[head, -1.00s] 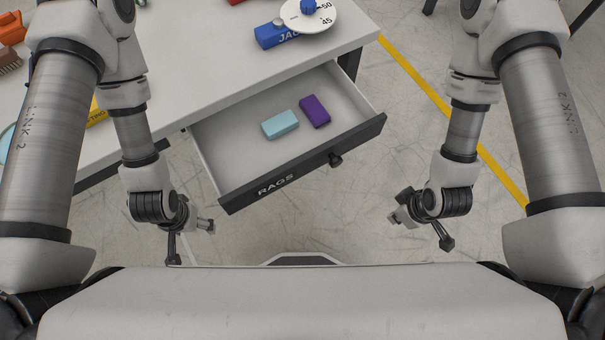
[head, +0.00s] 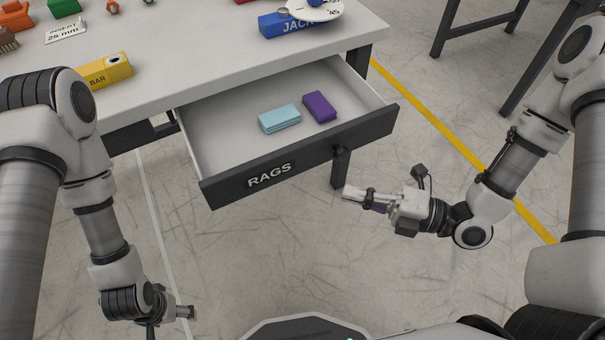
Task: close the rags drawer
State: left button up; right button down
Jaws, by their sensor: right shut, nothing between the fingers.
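The rags drawer (head: 225,150) is pulled out from under the white bench top. A light blue folded cloth (head: 280,119) and a purple one (head: 319,107) lie inside.
On the bench (head: 190,70) stand a yellow BAR block (head: 104,71), a blue JACK block (head: 287,25) with a white dial, a 25 mm card (head: 66,31) and small coloured parts. A dark-legged stand (head: 445,28) is at the upper right. Floor before the drawer is clear.

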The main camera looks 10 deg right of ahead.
aim_at(285, 164)
jog(key=x, duration=0.3)
jog(key=w+b+x, duration=0.1)
jog(key=x, duration=0.2)
jog(key=w+d+x, duration=0.1)
jog(key=x, duration=0.3)
jog(key=shift+a+f, duration=0.1)
pick_arm(q)
jog(key=shift+f, duration=0.95)
pick_arm(e)
jog(key=shift+w+a, duration=0.1)
jog(key=shift+w, duration=0.4)
